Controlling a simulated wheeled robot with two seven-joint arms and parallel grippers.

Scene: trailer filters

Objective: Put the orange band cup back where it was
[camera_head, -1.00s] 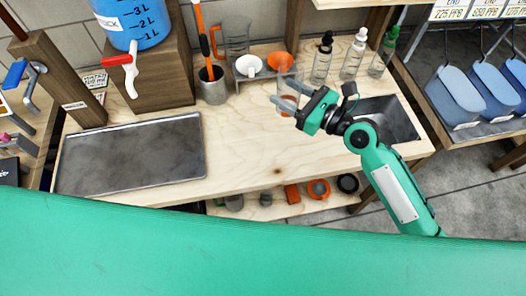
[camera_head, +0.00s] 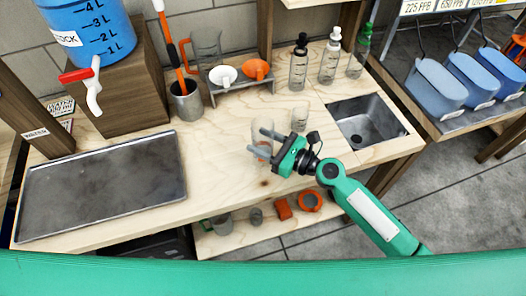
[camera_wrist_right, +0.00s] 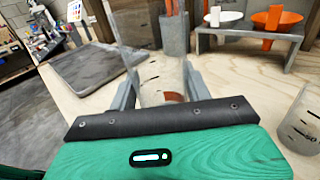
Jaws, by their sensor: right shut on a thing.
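The orange band cup (camera_head: 262,132) is a clear cup with an orange band low on it. It stands upright between the fingers of my right gripper (camera_head: 266,145), over the middle of the wooden counter. In the right wrist view the cup (camera_wrist_right: 150,50) is between both fingers, with a bit of orange showing near its bottom. I cannot tell whether its base touches the counter. A second clear cup (camera_head: 300,118) stands on the counter to the right of the held one; it also shows at the right edge of the wrist view (camera_wrist_right: 303,125). My left gripper is out of view.
A small stand (camera_head: 240,91) holding a white funnel (camera_head: 223,76) and an orange funnel (camera_head: 256,69) is behind. Several dropper bottles (camera_head: 329,62) stand at the back right. A sink (camera_head: 365,122) is at right, a dark tray (camera_head: 100,185) at left. Bare counter (camera_head: 215,145) lies between.

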